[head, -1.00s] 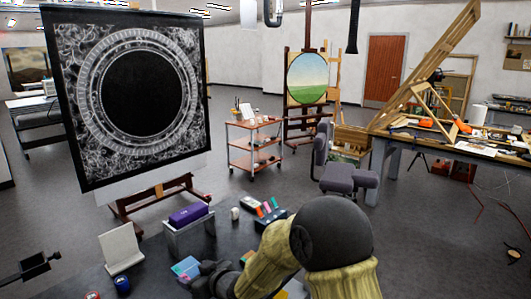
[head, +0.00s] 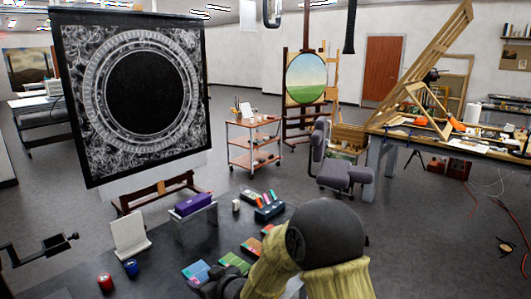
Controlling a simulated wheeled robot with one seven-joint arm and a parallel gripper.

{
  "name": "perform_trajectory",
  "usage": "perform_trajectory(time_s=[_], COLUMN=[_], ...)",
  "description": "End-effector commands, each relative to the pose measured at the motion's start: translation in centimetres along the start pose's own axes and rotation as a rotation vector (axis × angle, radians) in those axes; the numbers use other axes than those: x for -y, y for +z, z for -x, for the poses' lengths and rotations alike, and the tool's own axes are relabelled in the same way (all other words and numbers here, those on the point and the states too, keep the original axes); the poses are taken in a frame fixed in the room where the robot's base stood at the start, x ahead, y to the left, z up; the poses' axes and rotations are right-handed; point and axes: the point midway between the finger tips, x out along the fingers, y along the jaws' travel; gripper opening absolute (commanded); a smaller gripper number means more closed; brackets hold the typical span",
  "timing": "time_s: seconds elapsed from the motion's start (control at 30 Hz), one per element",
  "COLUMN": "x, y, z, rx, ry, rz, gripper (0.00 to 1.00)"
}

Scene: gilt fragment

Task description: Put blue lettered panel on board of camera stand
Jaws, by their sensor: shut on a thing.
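The blue panel (head: 195,271) shows in the head view at the lower middle, at the tip of my gripper. My gripper (head: 221,285) is dark and appears shut on the panel's right edge; its fingers are partly hidden by my arm. The panel's lettering is too small to read. A black stand with a boxy head (head: 55,242) reaches in from the left edge, apart from my gripper. A white upright board (head: 128,236) stands on the dark table, left of my gripper. I cannot tell whether this board belongs to the stand.
The dark table (head: 165,255) holds a purple box (head: 192,204) on a clear riser, red (head: 105,283) and blue (head: 130,267) jars, a green panel (head: 234,262) and an orange panel (head: 253,245). A large easel picture (head: 85,150) rises behind. Bare tabletop lies between board and panel.

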Motion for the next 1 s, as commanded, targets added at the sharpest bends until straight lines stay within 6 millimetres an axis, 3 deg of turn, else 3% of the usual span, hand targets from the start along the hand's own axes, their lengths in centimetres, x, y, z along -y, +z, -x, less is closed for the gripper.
perform_trajectory(time_s=[0.27,0.47,0.67,0.8,1.0], x=[-3.8,-8.5,-13.9,-17.0,-19.7], y=[4.5,10.0,17.3,22.2,27.2], z=[0.3,1.7,5.1,8.6,13.2], rx=[0.005,0.009,0.010,0.011,0.005], ry=[0.107,0.247,0.437,0.566,0.703], rz=[-0.046,-0.105,-0.183,-0.236,-0.290], gripper=[0.39,0.39,0.39,0.39,0.39])
